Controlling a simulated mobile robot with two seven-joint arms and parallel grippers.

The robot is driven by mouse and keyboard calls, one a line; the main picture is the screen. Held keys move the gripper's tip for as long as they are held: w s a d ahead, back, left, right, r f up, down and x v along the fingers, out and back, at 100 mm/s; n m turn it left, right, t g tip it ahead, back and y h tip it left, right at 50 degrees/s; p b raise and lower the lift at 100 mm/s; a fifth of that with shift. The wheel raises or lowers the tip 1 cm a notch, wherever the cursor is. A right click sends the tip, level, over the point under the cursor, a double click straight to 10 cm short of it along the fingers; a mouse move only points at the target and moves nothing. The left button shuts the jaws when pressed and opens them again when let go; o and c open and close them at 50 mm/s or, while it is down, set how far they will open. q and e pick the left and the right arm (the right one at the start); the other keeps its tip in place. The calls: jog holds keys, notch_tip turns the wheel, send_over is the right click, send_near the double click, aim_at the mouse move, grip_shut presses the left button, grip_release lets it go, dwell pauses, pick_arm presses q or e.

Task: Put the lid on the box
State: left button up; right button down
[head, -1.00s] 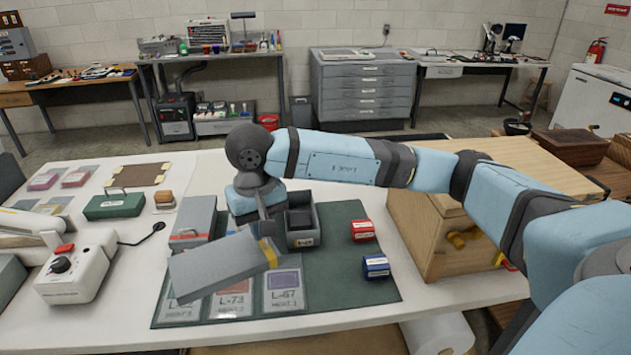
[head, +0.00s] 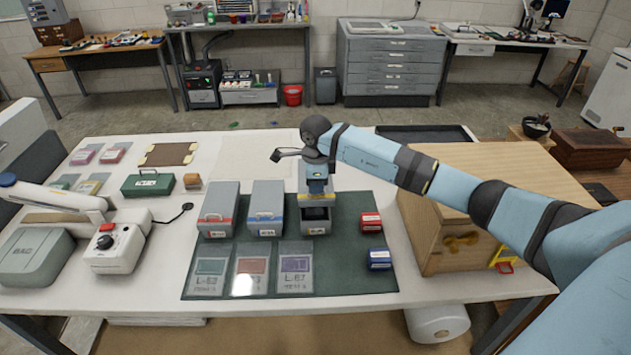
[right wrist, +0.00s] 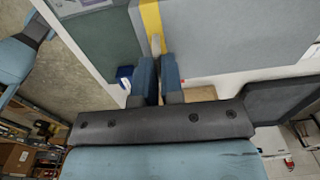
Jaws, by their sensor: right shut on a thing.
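The open grey box (head: 315,228) stands on the green mat, to the right of two closed grey boxes. Its dark opening shows at the front. My right gripper (head: 317,186) is above the back of this box, shut on the grey lid with a yellow band (head: 318,204). The gripper and arm hide much of the lid in the head view. In the right wrist view the lid (right wrist: 225,40) is a large grey panel, with the fingers (right wrist: 158,85) at its yellow band. Whether the lid touches the box I cannot tell. My left gripper is not in view.
A red-striped box (head: 217,212) and a blue-striped box (head: 266,210) stand close to the left. Red (head: 371,222) and blue (head: 379,259) small blocks lie to the right, before a wooden cabinet (head: 470,190). Sample cards (head: 296,268) lie in front.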

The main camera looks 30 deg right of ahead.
aim_at(316, 197)
notch_tip(316, 197, down, 4)
jog(key=shift+f+b, duration=0.1)
jog(key=shift+b, duration=0.85)
jog(key=shift+f+b, duration=0.4)
jog(key=shift+f, duration=0.3)
jog(key=shift+w+b, duration=0.1)
jog(key=shift+b, duration=0.4)
jog(key=shift+f+b, duration=1)
jog(key=shift+f, duration=0.05)
dwell(0.9)
jog(key=c, duration=1.2)
grip_release()
